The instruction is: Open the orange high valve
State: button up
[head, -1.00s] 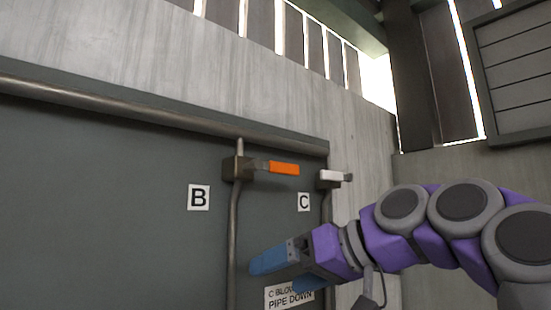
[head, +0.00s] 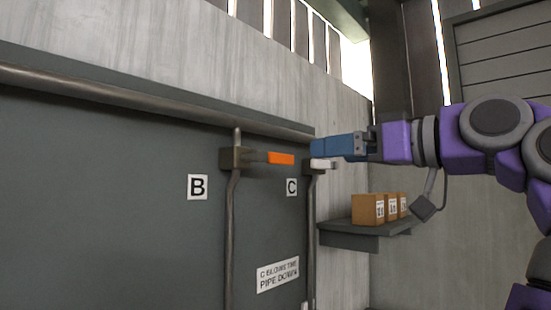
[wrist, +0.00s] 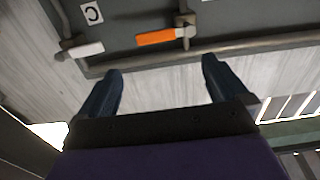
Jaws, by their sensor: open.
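The orange valve handle (head: 281,158) points right from its valve body (head: 236,158) on a vertical pipe, high on the dark green panel. In the wrist view the orange handle (wrist: 156,38) lies beyond the fingertips, roughly between them and apart from them. A white valve handle (head: 322,164) sits to its right on a second pipe; it shows at left in the wrist view (wrist: 86,50). My gripper (head: 316,146) is to the right of the orange handle, at about its height, just above the white handle in the picture. Its blue fingers (wrist: 160,72) are spread and empty.
A thick horizontal pipe (head: 130,106) runs above the valves. Labels B (head: 197,187) and C (head: 291,187) and a sign (head: 278,275) are on the panel. A shelf (head: 350,235) with several boxes (head: 368,210) stands at the right.

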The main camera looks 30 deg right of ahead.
send_near(283, 163)
jog(key=w, duration=0.4)
jog(key=shift+w+a+r, duration=0.25)
jog(key=shift+w+r, duration=0.1)
jog(key=shift+r, duration=0.05)
jog(key=x, duration=0.3)
jog(key=a+p+x, duration=0.1)
jog(key=x, duration=0.2)
jog(key=shift+a, duration=0.2)
jog(key=shift+s+d, duration=0.1)
jog(key=shift+d, duration=0.35)
jog(key=shift+c, duration=1.2)
jog(key=shift+a, duration=0.35)
jog(key=c, duration=0.5)
jog(key=shift+d, duration=0.1)
jog(key=c, duration=0.6)
jog(key=shift+f+m+b, duration=0.45)
jog(key=shift+m, duration=0.35)
jog(key=shift+s+f+m, duration=0.1)
jog(key=shift+f+m, duration=0.05)
jog(key=shift+m, duration=0.15)
